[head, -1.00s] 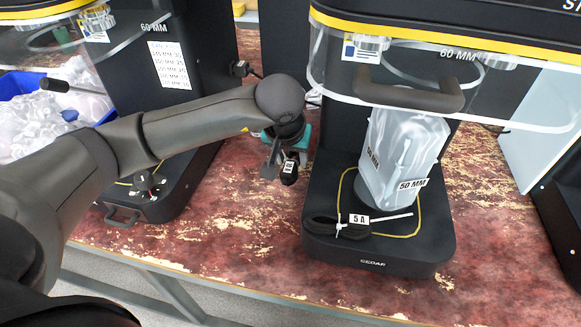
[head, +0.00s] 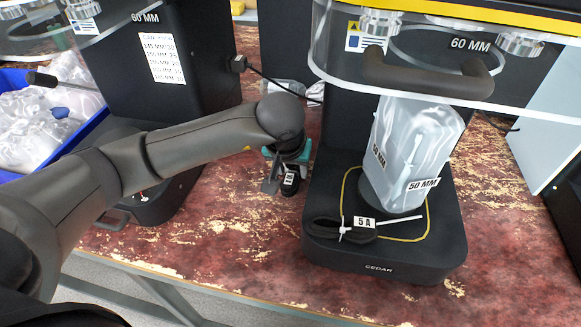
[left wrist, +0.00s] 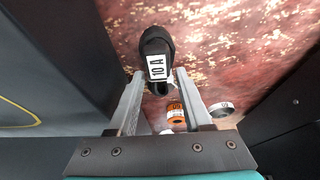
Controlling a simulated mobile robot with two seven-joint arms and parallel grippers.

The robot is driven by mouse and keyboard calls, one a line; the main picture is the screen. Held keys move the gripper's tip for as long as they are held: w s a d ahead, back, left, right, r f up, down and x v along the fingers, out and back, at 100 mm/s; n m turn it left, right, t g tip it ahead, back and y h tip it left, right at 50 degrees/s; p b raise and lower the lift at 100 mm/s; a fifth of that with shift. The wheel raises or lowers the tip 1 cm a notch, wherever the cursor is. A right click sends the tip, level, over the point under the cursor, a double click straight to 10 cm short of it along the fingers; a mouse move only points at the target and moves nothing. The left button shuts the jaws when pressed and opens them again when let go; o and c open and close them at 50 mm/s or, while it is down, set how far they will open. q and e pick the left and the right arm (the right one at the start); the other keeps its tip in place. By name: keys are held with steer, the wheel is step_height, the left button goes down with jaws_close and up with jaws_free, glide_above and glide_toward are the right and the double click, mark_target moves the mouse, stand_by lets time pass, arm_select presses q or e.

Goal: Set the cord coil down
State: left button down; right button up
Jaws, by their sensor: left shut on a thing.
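My left gripper (head: 284,178) is shut on a small black cord coil (head: 290,184) with a white label. In the left wrist view the coil (left wrist: 157,50) sits at the fingertips (left wrist: 158,82), and its label reads 10 A. The coil is over the red worn bench top (head: 230,235), just left of the black CEDAR machine base (head: 330,252). I cannot tell whether it touches the bench. Another black cord coil (head: 330,228), tagged 5 A with a white tie, lies on that base. My right gripper is not in view.
A bagged clear stack (head: 412,150) labelled 50 MM stands on the CEDAR base, under a clear guard with a handle (head: 430,78). A blue bin (head: 92,128) is at the left. Orange (left wrist: 176,114) and grey (left wrist: 221,109) rolls show below the fingers. Bench in front is clear.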

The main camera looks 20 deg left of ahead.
arm_select(q)
steer(key=shift+f, duration=0.15)
steer(key=c, duration=0.6)
jaws_free()
